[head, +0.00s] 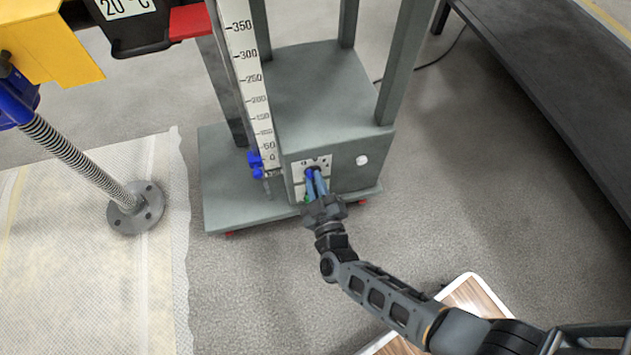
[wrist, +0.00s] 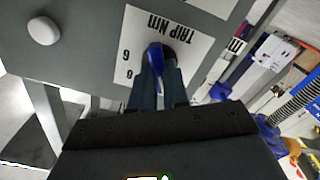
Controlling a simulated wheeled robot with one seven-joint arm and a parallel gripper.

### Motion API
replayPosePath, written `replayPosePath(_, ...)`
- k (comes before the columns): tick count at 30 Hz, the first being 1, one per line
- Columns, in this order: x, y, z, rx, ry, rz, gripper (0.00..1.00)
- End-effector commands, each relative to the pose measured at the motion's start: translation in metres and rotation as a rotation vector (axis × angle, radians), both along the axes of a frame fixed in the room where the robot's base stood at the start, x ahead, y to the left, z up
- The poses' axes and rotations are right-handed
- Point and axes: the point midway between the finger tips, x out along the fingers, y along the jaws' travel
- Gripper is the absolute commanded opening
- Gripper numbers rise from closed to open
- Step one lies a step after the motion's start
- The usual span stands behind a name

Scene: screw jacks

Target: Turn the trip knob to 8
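The trip knob (wrist: 154,56) is blue and sits on a white dial plate marked "TRIP NM" (wrist: 190,28). The plate appears turned in the wrist view, with a few digits readable left of the knob. The knob also shows small in the head view (head: 309,174), on the front of a grey cabinet. My gripper (wrist: 160,80) is at the knob, its two fingers on either side of the blue part and seemingly closed on it. The fingers hide part of the dial, and I cannot tell which number the knob points to.
A white round button (head: 362,160) is right of the dial on the grey cabinet (head: 320,90). A tall scale (head: 252,90) with blue clamps stands left. A threaded screw (head: 80,160) with a round foot is farther left. Open floor lies to the right, before a dark bench (head: 560,90).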

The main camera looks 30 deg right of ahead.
Motion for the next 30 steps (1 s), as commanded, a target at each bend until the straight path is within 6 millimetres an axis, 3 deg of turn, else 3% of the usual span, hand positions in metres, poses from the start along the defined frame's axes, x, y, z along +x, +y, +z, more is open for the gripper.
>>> replayPosePath(3, -0.0002, 0.0002, -0.0002, 0.000, 0.000, 0.001, 0.00)
replayPosePath(17, -0.0003, -0.0002, -0.0005, 0.034, -0.010, 0.000, 0.00)
replayPosePath(30, -0.0005, -0.0019, -0.0010, 0.328, -0.106, -0.001, 0.00)
